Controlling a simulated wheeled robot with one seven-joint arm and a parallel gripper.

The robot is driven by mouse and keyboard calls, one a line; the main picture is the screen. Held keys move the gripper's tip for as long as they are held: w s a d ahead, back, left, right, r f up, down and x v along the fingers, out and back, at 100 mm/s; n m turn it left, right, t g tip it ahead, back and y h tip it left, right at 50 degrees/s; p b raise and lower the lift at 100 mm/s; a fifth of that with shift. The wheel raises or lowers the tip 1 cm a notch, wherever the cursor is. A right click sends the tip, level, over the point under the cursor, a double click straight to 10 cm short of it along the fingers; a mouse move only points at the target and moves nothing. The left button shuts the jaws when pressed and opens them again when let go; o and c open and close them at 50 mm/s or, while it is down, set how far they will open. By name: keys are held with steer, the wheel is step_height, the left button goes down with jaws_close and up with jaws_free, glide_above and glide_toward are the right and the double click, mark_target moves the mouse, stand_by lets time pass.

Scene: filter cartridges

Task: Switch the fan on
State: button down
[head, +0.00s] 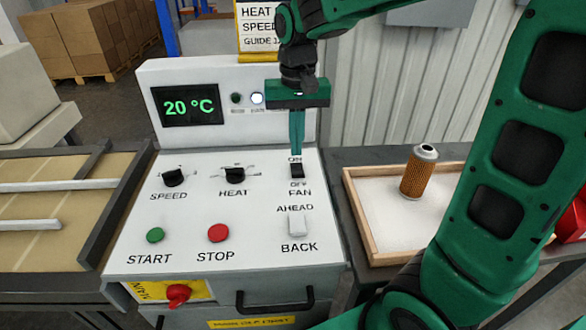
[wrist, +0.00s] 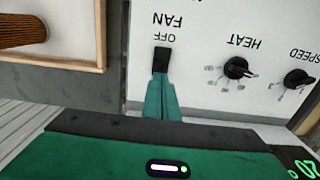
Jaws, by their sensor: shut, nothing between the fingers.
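The fan switch (head: 297,171) is a black rocker on the white control panel (head: 130,240), between the ON and OFF labels above the word FAN. It also shows in the wrist view (wrist: 161,60), right at the fingertips. My gripper (head: 297,152) is green, points down and is shut with nothing in it. Its tips are at the ON end of the switch and partly cover the ON label. In the wrist view my gripper (wrist: 160,82) seems to touch or nearly touch the rocker. I cannot tell which way the rocker is tipped.
Speed knob (head: 173,177), heat knob (head: 235,175), green start button (head: 155,235), red stop button (head: 218,233) and white ahead/back switch (head: 297,226) share the panel. The display (head: 187,105) reads 20 °C. A tray (head: 360,223) with an orange filter cartridge (head: 418,172) stands right.

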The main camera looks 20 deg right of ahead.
mark_target(296, 164)
steer(key=shift+r, duration=2.1)
steer(key=s+d+f+m, duration=0.1)
steer(key=s+d+f, duration=0.3)
steer(key=s+d, duration=0.4)
steer(key=s+d+f+m, duration=0.1)
steer(key=s+d+f, duration=0.3)
steer(key=s+d, duration=0.5)
steer(key=s, duration=0.6)
steer(key=shift+s+m, duration=0.25)
steer(key=shift+m, duration=0.15)
steer(key=shift+w+f, duration=0.1)
steer(key=shift+f, duration=0.05)
steer(key=shift+w+f, duration=0.25)
steer(key=shift+w, duration=0.35)
steer(key=shift+s, duration=0.1)
